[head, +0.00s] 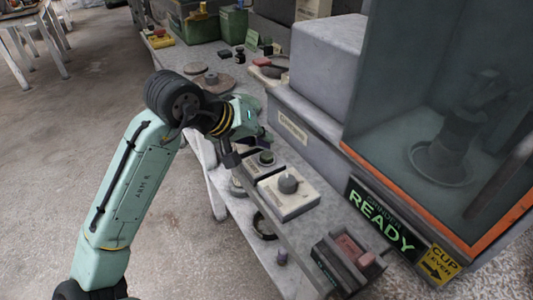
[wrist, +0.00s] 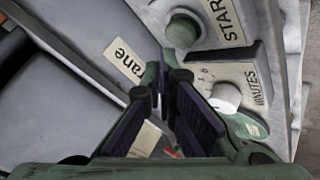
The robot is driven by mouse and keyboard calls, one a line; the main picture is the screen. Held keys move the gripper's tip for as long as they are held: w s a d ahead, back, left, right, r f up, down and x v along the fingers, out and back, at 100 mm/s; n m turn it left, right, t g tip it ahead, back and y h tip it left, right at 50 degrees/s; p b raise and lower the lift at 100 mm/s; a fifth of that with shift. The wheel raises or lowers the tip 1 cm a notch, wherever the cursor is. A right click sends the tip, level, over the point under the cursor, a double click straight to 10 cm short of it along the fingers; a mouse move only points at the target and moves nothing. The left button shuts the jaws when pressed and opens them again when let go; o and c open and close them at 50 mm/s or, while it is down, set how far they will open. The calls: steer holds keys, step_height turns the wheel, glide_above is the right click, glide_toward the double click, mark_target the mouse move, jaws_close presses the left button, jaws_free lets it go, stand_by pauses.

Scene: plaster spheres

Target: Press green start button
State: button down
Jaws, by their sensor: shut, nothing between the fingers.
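The green start button (head: 266,157) is a dark green round cap on a pale box on the bench. In the wrist view the green button (wrist: 183,30) sits beside a "START" label (wrist: 225,20), above the fingertips in the picture. My gripper (head: 261,139) is over the bench, close to the button box on its far side in the head view. In the wrist view my gripper (wrist: 166,82) has dark fingers, shut and empty, with their tips a little away from the button. Whether they touch anything is not clear.
A grey-white dial knob (head: 289,184) on a "MINUTES" box stands beside the button. A glass-fronted cabinet with a "READY" sign (head: 382,222) is on the right. Boxes and tools (head: 233,22) fill the far bench.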

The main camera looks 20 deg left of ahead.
stand_by(0.7)
steer(key=shift+f, duration=0.45)
